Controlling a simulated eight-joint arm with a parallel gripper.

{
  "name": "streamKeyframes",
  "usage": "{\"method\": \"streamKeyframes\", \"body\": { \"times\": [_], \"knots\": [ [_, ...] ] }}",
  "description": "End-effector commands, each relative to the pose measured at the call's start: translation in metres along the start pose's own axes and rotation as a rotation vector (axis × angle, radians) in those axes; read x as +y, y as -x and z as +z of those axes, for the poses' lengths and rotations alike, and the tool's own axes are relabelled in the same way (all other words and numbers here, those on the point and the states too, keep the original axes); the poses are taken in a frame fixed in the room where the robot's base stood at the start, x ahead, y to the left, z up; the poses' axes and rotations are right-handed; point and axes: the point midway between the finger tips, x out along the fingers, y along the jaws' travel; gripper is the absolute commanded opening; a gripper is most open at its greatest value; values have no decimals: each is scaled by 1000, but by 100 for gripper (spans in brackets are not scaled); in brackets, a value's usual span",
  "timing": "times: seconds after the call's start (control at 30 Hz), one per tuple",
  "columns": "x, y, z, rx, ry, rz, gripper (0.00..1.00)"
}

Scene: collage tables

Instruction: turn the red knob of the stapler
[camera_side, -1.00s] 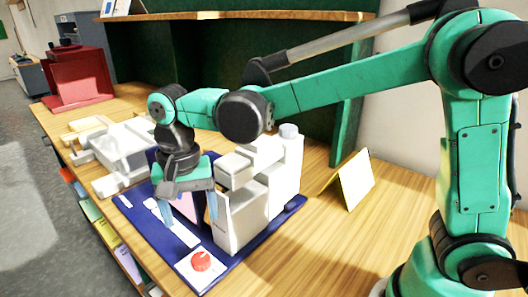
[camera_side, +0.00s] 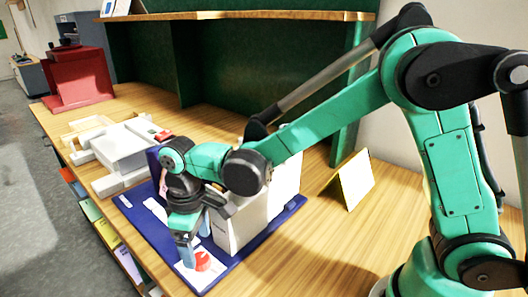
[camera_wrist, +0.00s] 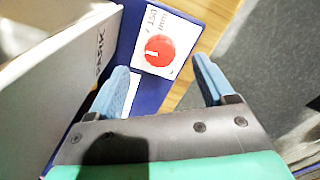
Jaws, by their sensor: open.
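The red knob (camera_side: 203,261) sits on a white plate at the front corner of the stapler's dark blue base (camera_side: 262,237). My gripper (camera_side: 196,240) is just above and behind the knob, pointing down. In the wrist view my gripper (camera_wrist: 165,85) is open with nothing between its blue fingertips, and the knob shows ahead, between their lines. The stapler's white body (camera_side: 238,222) stands beside my gripper and is partly hidden by my arm.
White machines (camera_side: 122,148) and a red box-like machine (camera_side: 78,80) stand to the left and back.

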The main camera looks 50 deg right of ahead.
Motion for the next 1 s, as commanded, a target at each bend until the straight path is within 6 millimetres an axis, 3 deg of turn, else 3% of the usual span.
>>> {"method": "streamKeyframes", "body": {
  "times": [0.23,0.57,0.6,0.87,1.0],
  "knots": [
    [0,-31,0,0,-1,0,75],
    [0,-37,0,0,-1,0,75],
    [0,-37,0,0,-1,0,72],
    [0,-37,0,0,-1,0,0],
    [0,-37,0,0,-4,0,0]
  ]
}}
